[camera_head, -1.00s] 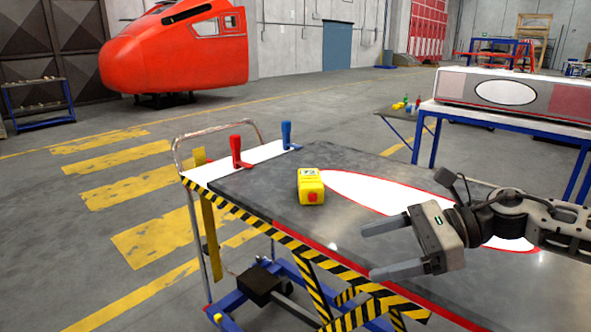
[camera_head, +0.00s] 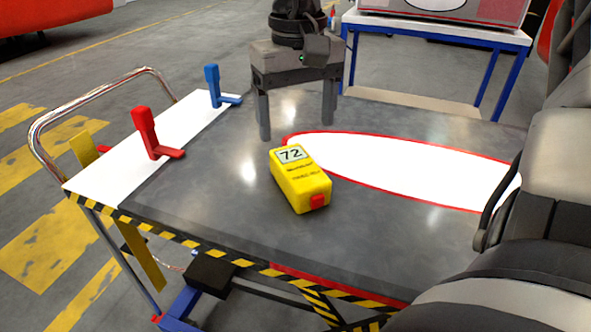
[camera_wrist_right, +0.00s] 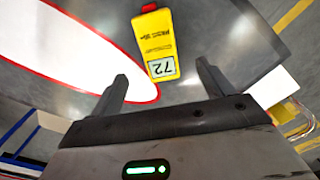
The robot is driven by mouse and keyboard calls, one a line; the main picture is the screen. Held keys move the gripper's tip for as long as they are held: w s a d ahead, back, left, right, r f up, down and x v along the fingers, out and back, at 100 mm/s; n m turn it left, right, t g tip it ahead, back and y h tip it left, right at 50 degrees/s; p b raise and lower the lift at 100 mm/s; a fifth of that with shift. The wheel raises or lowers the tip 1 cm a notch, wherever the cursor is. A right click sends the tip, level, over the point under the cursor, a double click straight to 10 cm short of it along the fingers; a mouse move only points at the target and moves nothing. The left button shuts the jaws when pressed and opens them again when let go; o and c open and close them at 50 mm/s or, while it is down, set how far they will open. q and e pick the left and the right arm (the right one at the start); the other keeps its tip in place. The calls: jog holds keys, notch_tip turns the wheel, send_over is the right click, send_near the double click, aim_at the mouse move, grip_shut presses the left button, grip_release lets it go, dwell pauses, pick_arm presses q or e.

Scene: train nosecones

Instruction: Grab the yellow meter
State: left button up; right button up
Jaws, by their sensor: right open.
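The yellow meter (camera_head: 301,181) lies on the grey cart top, its display reading 72 and a red part on its near end. My right gripper (camera_head: 298,132) is open and empty, fingers pointing down, above and behind the meter in the head view. In the right wrist view the meter (camera_wrist_right: 156,45) lies beyond the open fingertips (camera_wrist_right: 163,75), its display end nearest the gripper, with no contact seen. My left gripper is not in view.
The cart top (camera_head: 230,215) carries a white oval with a red border (camera_head: 420,168) right of the meter. A red clamp handle (camera_head: 148,132) and a blue one (camera_head: 214,86) stand on the white strip at left. A blue-legged table (camera_head: 440,38) stands behind.

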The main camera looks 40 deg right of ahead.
aim_at(298, 165)
notch_tip(298, 165, down, 4)
jog(key=shift+f, duration=0.1)
notch_tip(298, 165, down, 5)
jog(key=shift+d+f+p, duration=0.1)
jog(key=shift+p, duration=0.2)
jog(key=c, duration=1.4)
jog(key=shift+c, duration=0.2)
